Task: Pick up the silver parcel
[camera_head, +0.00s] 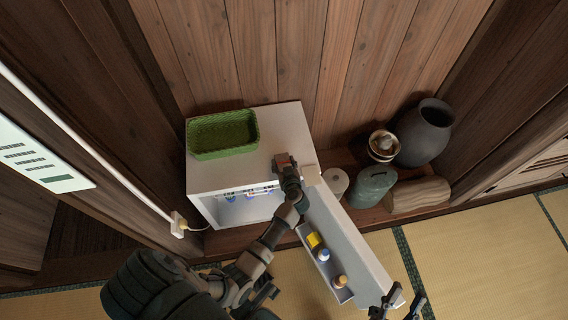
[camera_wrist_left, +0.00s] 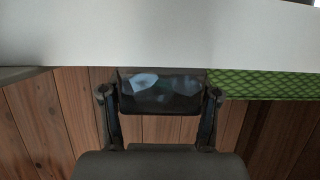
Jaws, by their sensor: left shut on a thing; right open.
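My left gripper (camera_head: 287,170) is at the right edge of the white cabinet's top, by the upper end of its open door. In the left wrist view its two fingers (camera_wrist_left: 159,93) are shut on a glossy, mirror-like block, which I take to be the silver parcel (camera_wrist_left: 160,95). The block looks dark with pale blue patches and spans between the fingers. In the head view I cannot clearly tell it from the gripper. My right gripper (camera_head: 398,304) is open and empty at the bottom right, near the door's lower end.
A green basket (camera_head: 222,150) stands on the white cabinet (camera_head: 270,132). The open door (camera_head: 347,240) holds a yellow item and bottles (camera_head: 340,281). To the right, a wooden ledge carries a dark vase (camera_head: 424,135), a bowl, a green jar (camera_head: 371,187) and a log (camera_head: 420,194). Tatami lies in front.

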